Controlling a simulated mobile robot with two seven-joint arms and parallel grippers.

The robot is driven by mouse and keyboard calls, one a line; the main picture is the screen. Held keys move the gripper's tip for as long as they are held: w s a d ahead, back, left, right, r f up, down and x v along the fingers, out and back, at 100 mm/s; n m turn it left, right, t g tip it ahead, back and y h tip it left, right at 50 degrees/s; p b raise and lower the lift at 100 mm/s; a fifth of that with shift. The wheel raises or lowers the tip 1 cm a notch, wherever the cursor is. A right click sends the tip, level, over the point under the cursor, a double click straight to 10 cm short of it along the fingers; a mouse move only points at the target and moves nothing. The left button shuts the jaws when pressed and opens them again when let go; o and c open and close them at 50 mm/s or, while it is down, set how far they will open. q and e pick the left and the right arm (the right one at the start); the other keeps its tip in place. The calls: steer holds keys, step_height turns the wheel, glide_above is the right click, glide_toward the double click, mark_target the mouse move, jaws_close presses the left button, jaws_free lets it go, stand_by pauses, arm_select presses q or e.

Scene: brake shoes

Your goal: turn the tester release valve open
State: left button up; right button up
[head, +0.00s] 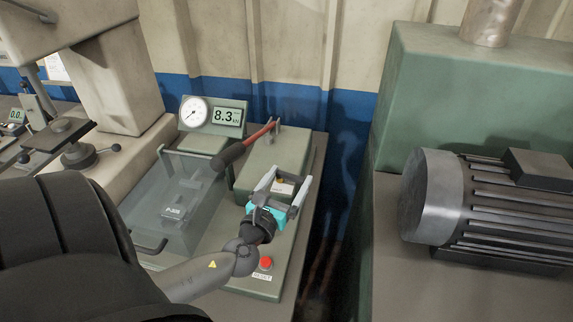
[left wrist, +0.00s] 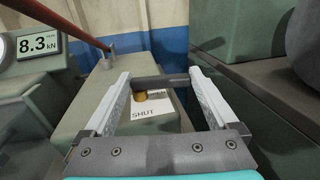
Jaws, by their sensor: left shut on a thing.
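The release valve sits on top of the green tester housing (head: 262,160). In the left wrist view its dark lever (left wrist: 163,82) lies crosswise above a brass stem (left wrist: 153,96) and a white label (left wrist: 143,114). The word SHUT reads on the near side of the label; a second word farther back is partly hidden by the lever. My left gripper (head: 285,180) reaches over the valve, and its two pale fingers (left wrist: 160,78) are shut on the lever, one at each end. In the head view the gripper hides most of the valve. My right gripper is not in view.
A dial gauge (head: 193,112) and a display (head: 228,116) reading 8.3 kN stand at the back. A pump handle (head: 229,156) slants over the tester beside a clear guard box (head: 165,200). A red button (head: 265,262) is near the front. A motor (head: 480,210) stands right, across a gap.

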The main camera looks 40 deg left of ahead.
arm_select(q)
steer(key=shift+w+a+r+n+g+y+p, duration=0.15)
steer(key=shift+n+g+y+p, duration=0.2)
steer(key=shift+y, duration=0.2)
steer(key=shift+w+d+n+g+y+p, duration=0.15)
steer(key=shift+n+y+p, duration=0.1)
steer(key=shift+n+y, duration=0.25)
steer(key=shift+a+n+g+y, duration=0.1)
steer(key=shift+n+g+y, duration=0.25)
steer(key=shift+y, duration=0.3)
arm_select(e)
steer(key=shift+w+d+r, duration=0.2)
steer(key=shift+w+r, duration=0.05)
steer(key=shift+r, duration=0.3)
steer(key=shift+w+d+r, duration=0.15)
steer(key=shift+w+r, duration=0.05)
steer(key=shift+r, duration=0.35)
arm_select(q)
steer(key=o, duration=1)
steer(key=shift+s+d+f, duration=0.2)
steer(key=shift+s+d, duration=0.2)
steer(key=shift+s, duration=0.05)
steer(key=v, duration=1.4)
steer(key=shift+s, duration=0.1)
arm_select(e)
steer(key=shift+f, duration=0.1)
